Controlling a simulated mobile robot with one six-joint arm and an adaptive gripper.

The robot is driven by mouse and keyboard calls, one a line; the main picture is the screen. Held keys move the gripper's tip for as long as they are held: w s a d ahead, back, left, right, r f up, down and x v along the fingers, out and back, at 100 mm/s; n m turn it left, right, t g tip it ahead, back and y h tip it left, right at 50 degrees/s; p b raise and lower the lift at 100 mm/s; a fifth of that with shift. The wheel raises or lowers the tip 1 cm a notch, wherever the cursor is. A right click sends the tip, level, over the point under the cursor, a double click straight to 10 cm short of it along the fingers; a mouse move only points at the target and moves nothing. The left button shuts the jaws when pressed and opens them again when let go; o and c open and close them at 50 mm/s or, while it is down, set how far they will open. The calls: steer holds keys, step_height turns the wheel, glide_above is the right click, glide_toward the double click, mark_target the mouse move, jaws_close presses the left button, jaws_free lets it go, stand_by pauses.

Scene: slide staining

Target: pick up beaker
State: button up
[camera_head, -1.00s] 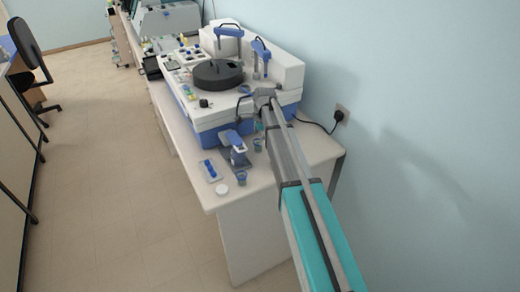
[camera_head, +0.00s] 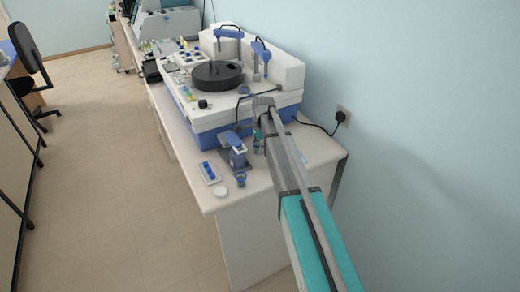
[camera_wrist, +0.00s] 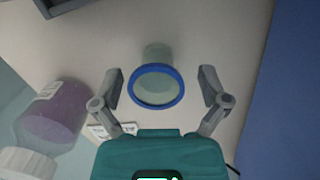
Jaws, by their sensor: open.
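In the wrist view a clear beaker (camera_wrist: 157,86) with a blue rim stands on the pale bench top, seen from above with its mouth towards the camera. My gripper (camera_wrist: 160,88) is open, with one finger on each side of the beaker and a gap visible on both sides. In the head view my arm hides most of the gripper. A small blue-rimmed container (camera_head: 241,180) stands near the bench's front corner, and a teal one (camera_head: 258,145) stands close beside my arm. I cannot tell from the head view which one is between the fingers.
A purple bottle (camera_wrist: 55,115) with a white cap is left of the gripper in the wrist view. The staining machine (camera_head: 212,137) stands behind on the bench (camera_head: 205,196). A blue-grey device (camera_head: 233,150), a tray with blue items (camera_head: 209,173) and a white disc (camera_head: 221,192) are nearby.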

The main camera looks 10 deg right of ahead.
steer(key=c, duration=1.1)
steer(key=shift+r, duration=0.1)
step_height(320, 180, up, 10)
steer(key=p, duration=1)
stand_by(0.3)
